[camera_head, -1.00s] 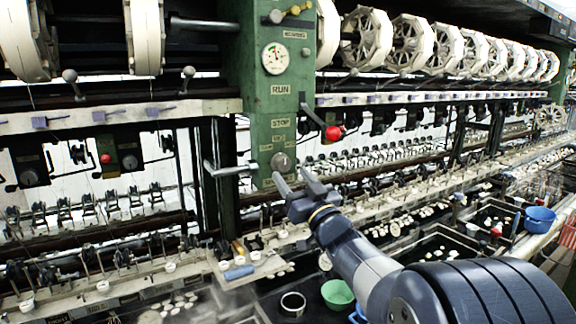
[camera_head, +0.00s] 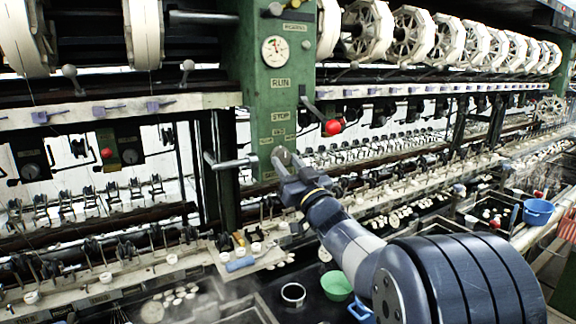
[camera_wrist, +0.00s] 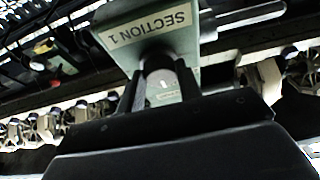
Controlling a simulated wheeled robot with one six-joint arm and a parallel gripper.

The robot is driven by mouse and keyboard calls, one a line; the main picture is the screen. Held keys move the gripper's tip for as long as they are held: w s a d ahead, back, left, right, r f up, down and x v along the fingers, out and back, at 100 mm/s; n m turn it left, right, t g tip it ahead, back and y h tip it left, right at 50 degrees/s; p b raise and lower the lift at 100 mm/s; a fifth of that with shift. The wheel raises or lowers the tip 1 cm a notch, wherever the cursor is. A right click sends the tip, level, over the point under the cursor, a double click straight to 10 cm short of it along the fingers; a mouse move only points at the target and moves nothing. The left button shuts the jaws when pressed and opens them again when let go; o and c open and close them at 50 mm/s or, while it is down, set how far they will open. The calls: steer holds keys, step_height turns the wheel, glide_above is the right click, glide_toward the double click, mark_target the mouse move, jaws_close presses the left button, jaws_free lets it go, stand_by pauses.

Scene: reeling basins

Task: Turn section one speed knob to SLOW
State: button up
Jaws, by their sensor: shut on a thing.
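The speed knob (camera_head: 282,157) is a small grey round knob low on the green control column (camera_head: 283,100), below the STOP label. My gripper (camera_head: 284,164) is at the knob with its fingers around it, shut on it. In the wrist view the knob (camera_wrist: 163,88) sits between the two dark fingers, with a pale mark on its face. A SECTION 1 label (camera_wrist: 147,25) is on the column end above it in that view. The fingers partly hide the knob, so its exact setting cannot be read.
A lever with a red ball (camera_head: 333,127) juts from the column's right side, above my gripper. A metal bar (camera_head: 232,163) sticks out just left of the knob. Below are a green bowl (camera_head: 336,286) and a blue basin (camera_head: 538,212). White reels (camera_head: 370,30) line the top right.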

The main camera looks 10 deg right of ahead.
steer(key=shift+c, duration=0.9)
steer(key=shift+f+n+b, duration=0.1)
steer(key=shift+n+b, duration=0.2)
steer(key=shift+n, duration=0.1)
steer(key=n+y+b, duration=0.1)
steer(key=n, duration=0.1)
steer(key=n+g+y, duration=0.1)
steer(key=shift+w+d+n+b, duration=0.1)
steer(key=shift+d+n+b, duration=0.1)
steer(key=shift+n+b, duration=0.2)
steer(key=n+y, duration=0.1)
steer(key=n, duration=0.1)
steer(key=n+g, duration=0.1)
steer(key=n, duration=0.1)
steer(key=shift+d+g+y, duration=0.15)
steer(key=shift+g+y, duration=0.15)
steer(key=shift+y, duration=0.1)
steer(key=shift+r+n+g+y, duration=0.15)
steer(key=shift+n+g+y, duration=0.15)
steer(key=shift+n, duration=0.65)
steer(key=shift+r+n+g+y, duration=0.1)
steer(key=shift+n+g+y, duration=0.15)
steer(key=shift+n, duration=0.7)
steer(key=shift+n+g, duration=0.25)
steer(key=shift+n, duration=0.05)
